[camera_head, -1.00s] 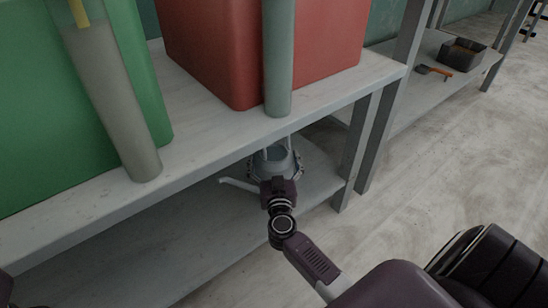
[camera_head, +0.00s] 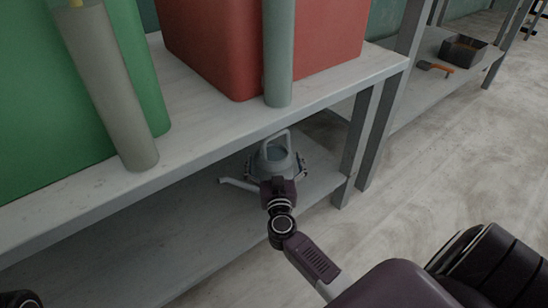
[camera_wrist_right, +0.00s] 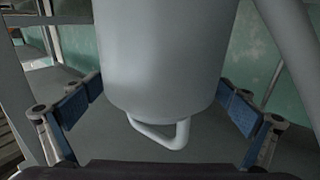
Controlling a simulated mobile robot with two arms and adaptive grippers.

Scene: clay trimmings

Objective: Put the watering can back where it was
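The grey watering can (camera_head: 277,162) is upright at the lower shelf (camera_head: 215,220), under the front edge of the tabletop. Its loop handle is at the top and its spout points left. In the right wrist view the can (camera_wrist_right: 160,55) fills the middle, with the handle loop at the bottom of the picture. My right gripper (camera_head: 277,178) has its blue-padded fingers on both sides of the can, apparently pressed on it. I cannot tell whether the can's base touches the shelf. A dark part of my left arm (camera_head: 20,299) shows at the bottom left corner; its fingers are not clear.
A green bin (camera_head: 60,110) and a red bin (camera_head: 215,50) stand on the tabletop (camera_head: 190,105) above. A table leg (camera_head: 353,150) is close right of the can. A dark tray (camera_head: 463,50) and an orange-handled tool (camera_head: 436,67) lie on another shelf.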

